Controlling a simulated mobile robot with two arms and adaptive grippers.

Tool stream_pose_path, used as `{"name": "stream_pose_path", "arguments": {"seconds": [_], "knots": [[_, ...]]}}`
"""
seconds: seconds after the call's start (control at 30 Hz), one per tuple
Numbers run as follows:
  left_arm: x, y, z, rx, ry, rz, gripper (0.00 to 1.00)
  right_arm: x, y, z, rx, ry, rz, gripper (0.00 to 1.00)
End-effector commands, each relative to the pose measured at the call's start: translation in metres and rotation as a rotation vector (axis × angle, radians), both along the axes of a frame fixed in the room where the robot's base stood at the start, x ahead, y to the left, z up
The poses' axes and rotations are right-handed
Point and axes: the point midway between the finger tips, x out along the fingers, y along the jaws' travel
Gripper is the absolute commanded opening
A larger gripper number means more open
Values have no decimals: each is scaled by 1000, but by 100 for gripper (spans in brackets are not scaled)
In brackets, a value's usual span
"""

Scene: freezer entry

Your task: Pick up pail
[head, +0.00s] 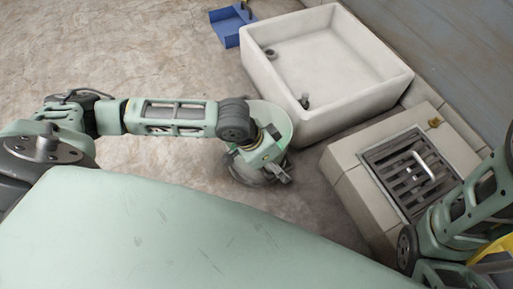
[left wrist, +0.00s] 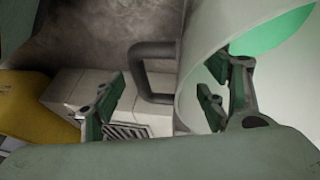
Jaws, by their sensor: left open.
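The pail (head: 275,112) is pale green and stands on the floor by the white basin, largely hidden under my left forearm and gripper in the head view. In the left wrist view its pale curved wall (left wrist: 203,60) fills the right side, with a brighter green inside. A dark bent handle (left wrist: 143,72) sticks out from the wall. My left gripper (left wrist: 170,98) is open, one finger left of the handle and the other by the pail's rim at right. Finger contact cannot be told. In the head view the left gripper (head: 268,172) points down at the pail. My right gripper is not in view.
A white basin (head: 352,112) stands close at the pail's upper right. A pale block with a dark grate (head: 398,178) and a white bar (head: 422,165) lies to the right. A blue tray-like object (head: 229,27) is at the back. Floor at left is clear.

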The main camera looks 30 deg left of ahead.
Motion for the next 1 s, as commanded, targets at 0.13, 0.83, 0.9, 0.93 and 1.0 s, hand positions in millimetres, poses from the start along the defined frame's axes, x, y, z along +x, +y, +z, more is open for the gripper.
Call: {"name": "stream_pose_path", "arguments": {"seconds": [0.13,0.83,0.9,0.93,1.0], "knots": [[1,0,-1,1,0,0,68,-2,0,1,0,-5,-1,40],[-1,-2,-1,-3,3,0,17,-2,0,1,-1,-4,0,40],[-1,-2,-1,-4,4,0,11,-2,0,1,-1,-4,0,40],[-1,-2,-1,-4,4,0,8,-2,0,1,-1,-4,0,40],[-2,-2,-1,-5,5,0,2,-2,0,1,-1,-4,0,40]]}}
